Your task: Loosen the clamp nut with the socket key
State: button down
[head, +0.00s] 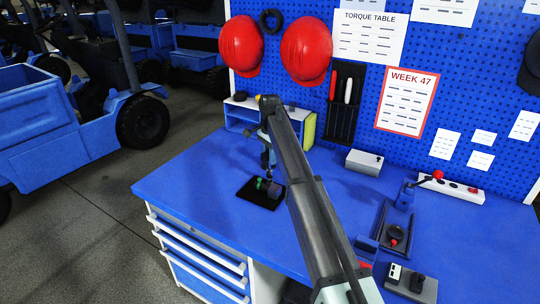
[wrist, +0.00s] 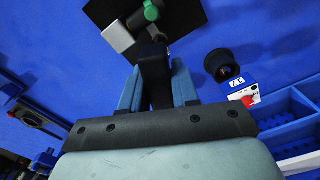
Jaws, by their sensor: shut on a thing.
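In the wrist view, my gripper (wrist: 155,78) has its two blue fingers closed around a dark upright piece (wrist: 154,58), which looks like the socket key. The far end of the piece is close to a green part (wrist: 151,11) and a grey block (wrist: 117,36) on a black plate (wrist: 185,14). In the head view, my gripper (head: 267,163) points down just above the green part (head: 260,183) and the grey block (head: 274,190) on the plate (head: 247,192). I cannot make out the clamp nut, nor whether the key touches it.
A black round piece (wrist: 222,65) stands near the plate, beside a white label (wrist: 237,82) and a red piece (wrist: 249,100). The blue bench is clear left of the plate.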

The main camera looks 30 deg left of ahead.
jog(key=shift+f, duration=1.05)
dwell(0.8)
jog(key=shift+n, duration=0.3)
jog(key=shift+n, duration=3.3)
jog(key=shift+n, duration=2.8)
jog(key=shift+r, duration=0.1)
jog(key=shift+r, duration=1.95)
